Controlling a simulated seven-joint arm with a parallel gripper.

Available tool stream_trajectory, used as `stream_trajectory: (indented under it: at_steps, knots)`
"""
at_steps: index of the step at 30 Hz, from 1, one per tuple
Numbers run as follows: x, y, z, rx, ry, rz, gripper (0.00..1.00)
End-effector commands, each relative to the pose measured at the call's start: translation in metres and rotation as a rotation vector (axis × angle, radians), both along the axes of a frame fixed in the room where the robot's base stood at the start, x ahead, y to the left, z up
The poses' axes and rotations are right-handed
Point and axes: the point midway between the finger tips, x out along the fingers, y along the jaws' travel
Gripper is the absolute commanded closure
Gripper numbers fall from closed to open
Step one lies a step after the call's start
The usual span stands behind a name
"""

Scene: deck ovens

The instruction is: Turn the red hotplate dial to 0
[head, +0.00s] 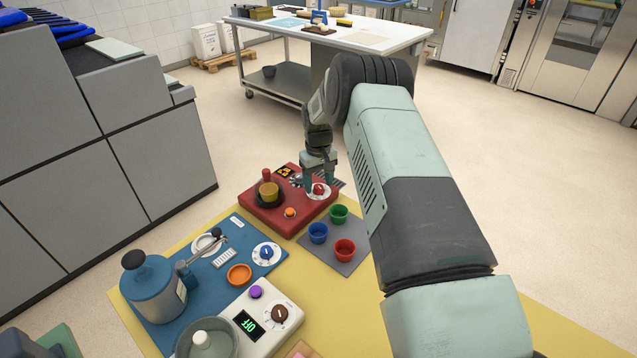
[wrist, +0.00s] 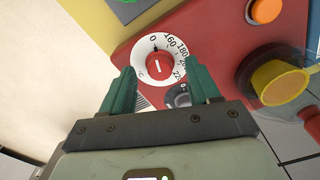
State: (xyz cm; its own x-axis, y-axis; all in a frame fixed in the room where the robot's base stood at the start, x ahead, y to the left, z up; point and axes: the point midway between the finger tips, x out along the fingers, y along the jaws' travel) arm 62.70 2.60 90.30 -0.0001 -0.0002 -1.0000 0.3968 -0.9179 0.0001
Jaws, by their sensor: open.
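The red hotplate (head: 262,213) stands on the yellow table. Its red dial (head: 319,189) sits on a white disc at the box's right end. In the wrist view the dial (wrist: 160,65) shows a white line pointing roughly up the picture, close to the 0 mark; the exact alignment is hard to tell. The scale also shows 160, 180 and 220. My gripper (head: 320,176) is above the dial, pointing down. In the wrist view its two green fingers (wrist: 160,72) are open, one to each side of the dial, with gaps showing between them and the knob.
A grey mat (head: 327,250) with green, blue and red cups is in front. A blue board (head: 215,285) and a white device (head: 262,312) stand nearer.

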Motion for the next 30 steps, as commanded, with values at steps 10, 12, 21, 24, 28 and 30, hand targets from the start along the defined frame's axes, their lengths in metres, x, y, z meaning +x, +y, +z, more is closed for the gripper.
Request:
stream_trajectory:
  at_steps: [10,12,21,24,28,30]
  knots:
    - [0.001,0.0,0.068,-0.001,-0.004,0.0,0.39]
    - [0.0,0.0,0.079,0.0,-0.002,0.0,0.39]
    - [0.0,0.0,0.101,0.0,0.0,0.0,0.39]
    - [0.0,0.0,0.101,0.0,0.0,0.0,0.39]
    - [0.0,0.0,0.101,0.0,0.0,0.0,0.39]
    - [-0.001,0.0,0.105,-0.001,-0.004,-0.001,0.39]
